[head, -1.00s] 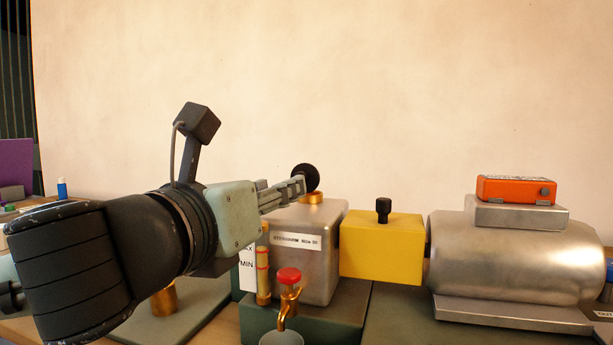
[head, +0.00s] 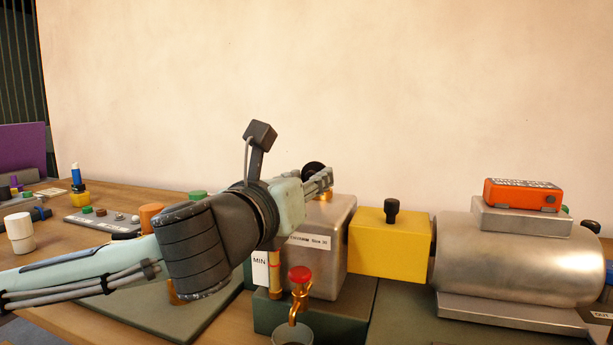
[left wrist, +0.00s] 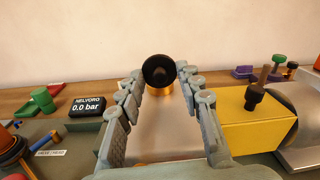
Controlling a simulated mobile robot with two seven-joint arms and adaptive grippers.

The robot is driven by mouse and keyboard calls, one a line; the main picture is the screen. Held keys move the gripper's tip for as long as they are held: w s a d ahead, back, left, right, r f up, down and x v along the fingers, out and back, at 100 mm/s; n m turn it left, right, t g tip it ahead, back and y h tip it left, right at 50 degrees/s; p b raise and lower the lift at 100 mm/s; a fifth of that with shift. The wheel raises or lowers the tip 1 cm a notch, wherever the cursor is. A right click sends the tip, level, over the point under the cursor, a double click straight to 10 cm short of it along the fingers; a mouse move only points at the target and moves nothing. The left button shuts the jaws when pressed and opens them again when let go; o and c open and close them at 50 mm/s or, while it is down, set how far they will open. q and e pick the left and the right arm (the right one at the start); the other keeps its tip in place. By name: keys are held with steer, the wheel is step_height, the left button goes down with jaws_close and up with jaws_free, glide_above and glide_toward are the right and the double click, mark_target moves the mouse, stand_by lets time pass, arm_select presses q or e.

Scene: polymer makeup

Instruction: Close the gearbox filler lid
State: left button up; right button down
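The gearbox (head: 328,260) is a grey metal block on a dark green base. On its top is a brass filler neck (left wrist: 163,90). The round black lid (left wrist: 159,69) shows its disc face to the left wrist camera above the neck and looks raised, not flat on it. In the head view the lid (head: 313,167) is partly hidden by my left fingers. My left gripper (head: 325,179) is over the gearbox top. In the left wrist view its fingers (left wrist: 160,82) are apart, one either side of the lid and neck, with nothing visibly gripped. My right gripper is not in view.
A yellow coupling guard (head: 388,243) with a black knob stands right of the gearbox, then a silver motor (head: 520,255) carrying an orange box (head: 523,195). A red-handled brass tap (head: 300,276) is in front. A pressure display (left wrist: 88,107) stands left in the wrist view.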

arm_select(q)
steer(key=shift+c, duration=0.4)
jaws_close()
